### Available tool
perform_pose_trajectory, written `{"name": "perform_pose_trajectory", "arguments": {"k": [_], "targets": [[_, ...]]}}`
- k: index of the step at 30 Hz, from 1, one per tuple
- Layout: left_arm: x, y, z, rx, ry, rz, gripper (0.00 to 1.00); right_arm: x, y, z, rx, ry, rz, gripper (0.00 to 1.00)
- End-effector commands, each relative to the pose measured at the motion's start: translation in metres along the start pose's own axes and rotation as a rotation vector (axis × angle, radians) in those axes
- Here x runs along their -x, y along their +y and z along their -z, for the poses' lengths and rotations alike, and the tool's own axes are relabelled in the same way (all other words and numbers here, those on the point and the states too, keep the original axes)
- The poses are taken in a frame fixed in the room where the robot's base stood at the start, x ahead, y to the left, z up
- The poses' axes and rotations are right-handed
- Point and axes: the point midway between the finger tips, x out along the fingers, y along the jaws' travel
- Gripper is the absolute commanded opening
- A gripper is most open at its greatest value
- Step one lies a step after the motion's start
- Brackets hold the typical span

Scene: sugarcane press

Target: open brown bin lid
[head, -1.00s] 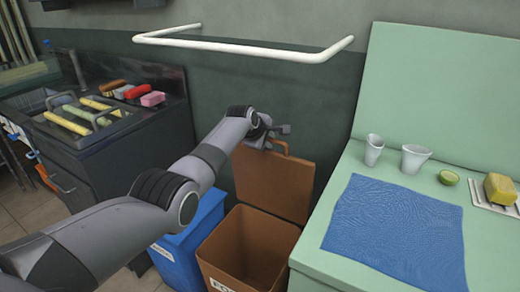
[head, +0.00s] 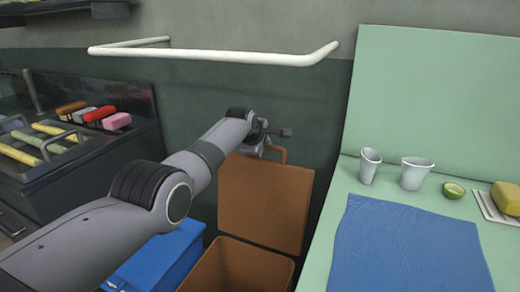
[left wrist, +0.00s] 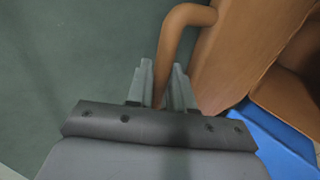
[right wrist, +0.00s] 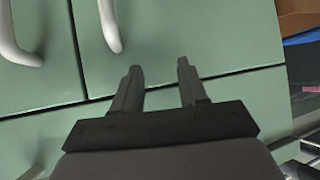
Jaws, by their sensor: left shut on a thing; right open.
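The brown bin (head: 238,268) stands on the floor between a blue bin and the green counter. Its lid (head: 263,205) stands raised, close to upright, against the dark green wall, and the bin's mouth is uncovered. My left gripper (head: 268,140) is at the top of the lid, by the lid's loop handle (head: 284,152). In the left wrist view my left gripper (left wrist: 163,85) is shut with the brown handle (left wrist: 175,45) between its fingers. My right gripper (right wrist: 158,80) is open and empty in front of green cabinet doors, and is out of the head view.
A blue bin (head: 155,262) stands left of the brown one, partly behind my arm. The green counter (head: 335,225) on the right bears a blue cloth (head: 400,250) and two cups (head: 415,173). A white wall rail (head: 215,55) runs above. Cabinet handles (right wrist: 108,25) are near my right gripper.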

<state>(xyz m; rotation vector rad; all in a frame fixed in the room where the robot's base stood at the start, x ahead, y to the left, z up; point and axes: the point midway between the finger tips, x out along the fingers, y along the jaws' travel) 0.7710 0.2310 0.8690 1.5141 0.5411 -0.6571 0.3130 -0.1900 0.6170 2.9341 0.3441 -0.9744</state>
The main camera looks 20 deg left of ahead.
Motion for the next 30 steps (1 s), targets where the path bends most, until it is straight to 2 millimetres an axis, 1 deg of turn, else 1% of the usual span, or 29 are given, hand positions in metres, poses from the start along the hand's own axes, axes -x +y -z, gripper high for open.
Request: {"name": "perform_pose_trajectory", "arguments": {"k": [14, 15, 16, 25, 30], "targets": [[0.0, 0.0012, -0.0003, -0.002, 0.002, -0.003, 0.0, -0.0001, -0.0009, -0.0047, -0.005, -0.006, 0.0, 0.43], [0.0, 0.0012, -0.0002, -0.002, 0.002, -0.003, 0.28, 0.0002, -0.0011, -0.0055, -0.006, -0.007, 0.0, 0.43], [0.0, 0.0012, -0.0003, -0.002, 0.002, -0.003, 0.38, 0.0004, -0.0013, -0.006, -0.007, -0.008, 0.0, 0.43], [0.0, 0.0007, -0.0007, 0.0, 0.001, -0.001, 0.38, 0.0013, -0.0017, -0.0067, -0.009, -0.011, -0.001, 0.43], [0.0039, 0.0029, -0.0011, 0.0, 0.0, 0.0, 0.38, 0.0072, -0.0016, 0.0015, -0.006, -0.009, -0.002, 0.43]]}}
